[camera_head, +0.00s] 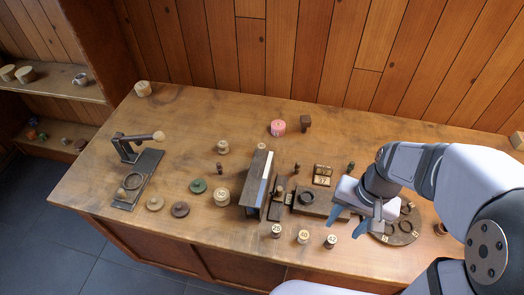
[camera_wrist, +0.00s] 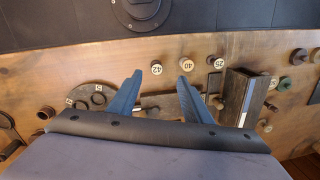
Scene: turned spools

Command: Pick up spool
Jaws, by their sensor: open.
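Pale turned spools with dark numbers on their tops stand in a row along the table's front edge: the one marked 25 (camera_head: 276,231), the one marked 40 (camera_head: 303,237) and a third (camera_head: 330,241). In the wrist view the third spool reads 42 (camera_wrist: 156,69), with spool 40 (camera_wrist: 184,65) and spool 25 (camera_wrist: 218,63) to its right. My gripper (camera_head: 351,222) is open and empty above the table, right of and behind the row. In the wrist view, spool 42 shows between and beyond the blue fingertips (camera_wrist: 160,77).
An upright dark rack (camera_head: 257,183) stands left of my gripper. A dark flat block with a ring (camera_head: 318,205) lies beside it, and a round tray (camera_head: 402,235) sits to the right. A pink spool (camera_head: 278,127) stands at the back. The table's back left is mostly clear.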

